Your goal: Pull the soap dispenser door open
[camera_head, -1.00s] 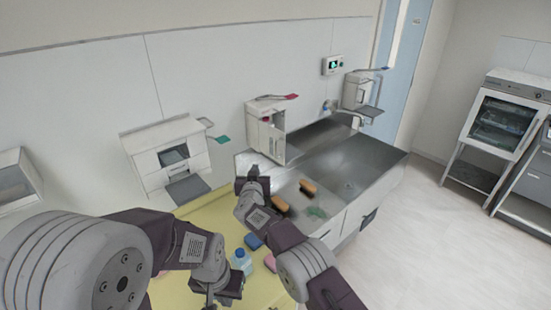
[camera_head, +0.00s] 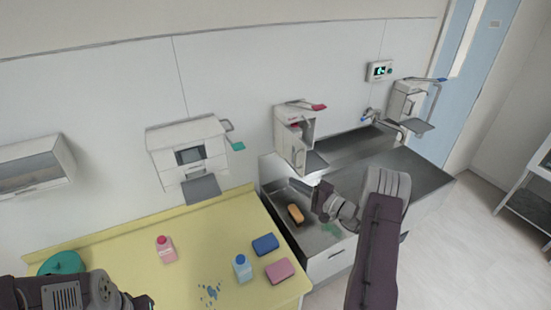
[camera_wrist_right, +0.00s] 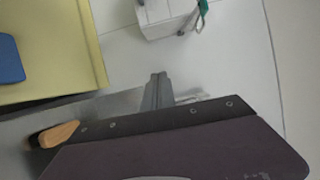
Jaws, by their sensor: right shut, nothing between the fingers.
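The white soap dispenser (camera_head: 282,120) with a red lever (camera_head: 315,106) hangs on the wall above the sink in the head view. Its front door (camera_head: 292,151) appears swung outward, with the inside partly showing beside it. My right gripper (camera_head: 320,196) is below and right of the door, apart from it, over the sink. The wrist view shows its fingers (camera_wrist_right: 157,88) shut and empty. My left gripper (camera_head: 145,302) is at the bottom left edge, partly cut off; its jaws are unclear.
A dispenser with a green lever (camera_head: 190,135) hangs left; another with a blue lever (camera_head: 405,98) hangs right. The yellow counter (camera_head: 120,243) holds bottles and sponges. A brush (camera_head: 296,214) lies in the metal sink (camera_head: 280,190).

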